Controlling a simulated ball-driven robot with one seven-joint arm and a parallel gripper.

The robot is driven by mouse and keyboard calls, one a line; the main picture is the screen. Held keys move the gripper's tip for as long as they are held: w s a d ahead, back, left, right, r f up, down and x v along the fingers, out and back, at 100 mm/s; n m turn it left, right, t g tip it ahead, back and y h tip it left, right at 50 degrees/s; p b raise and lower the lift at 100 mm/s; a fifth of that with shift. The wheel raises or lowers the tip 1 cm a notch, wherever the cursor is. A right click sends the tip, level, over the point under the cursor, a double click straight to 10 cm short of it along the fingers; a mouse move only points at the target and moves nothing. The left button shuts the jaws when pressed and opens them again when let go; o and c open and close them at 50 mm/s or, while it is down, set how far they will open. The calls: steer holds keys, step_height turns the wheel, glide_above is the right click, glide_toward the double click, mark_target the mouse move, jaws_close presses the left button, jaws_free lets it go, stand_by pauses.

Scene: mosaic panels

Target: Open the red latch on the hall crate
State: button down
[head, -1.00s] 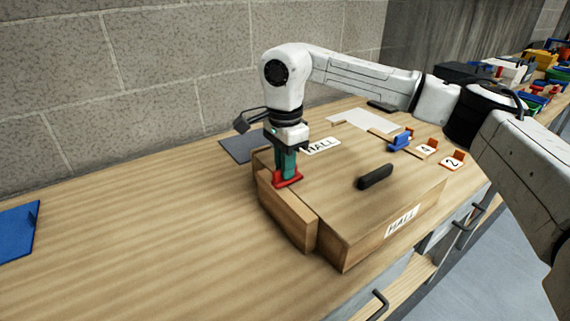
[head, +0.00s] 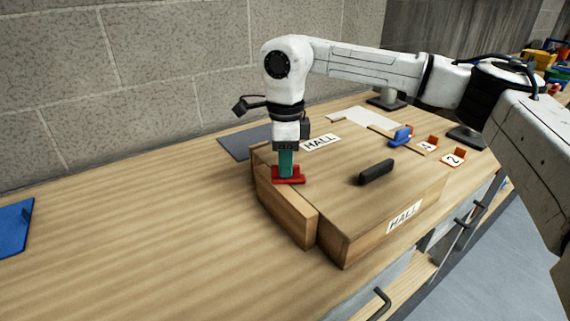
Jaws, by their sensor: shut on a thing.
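The hall crate (head: 335,238) is a wooden box with a lid, marked HALL on its top and on its front side. A black bar handle (head: 376,172) sits on the lid. The red latch (head: 289,181) lies at the crate's left end, at the lid's edge. My gripper (head: 287,172) points straight down at it, its green fingers shut on the latch's upright part. The fingers hide part of the latch, so I cannot tell how far it is turned or slid.
Behind the crate are a dark grey mat (head: 245,142) and a white sheet (head: 350,117). A blue piece (head: 401,136) and numbered orange stands (head: 454,157) stand to the right. A blue panel (head: 14,226) lies at far left.

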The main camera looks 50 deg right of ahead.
steer(key=m, duration=0.2)
steer(key=m+b, duration=0.1)
steer(key=m, duration=0.2)
steer(key=shift+s+a+m+b, duration=0.15)
steer(key=shift+a+m+b, duration=0.15)
steer(key=shift+a, duration=0.05)
steer(key=shift+a+m+b, duration=0.2)
steer(key=shift+m+b, duration=0.1)
steer(key=shift+m, duration=0.8)
steer(key=shift+a+m+b, duration=0.2)
steer(key=shift+m+b, duration=0.1)
steer(key=shift+m, duration=0.8)
steer(key=c, duration=1.2)
jaws_free()
steer(key=shift+o, duration=0.2)
steer(key=shift+r, duration=0.1)
step_height(320, 180, up, 11)
steer(key=shift+f, duration=0.2)
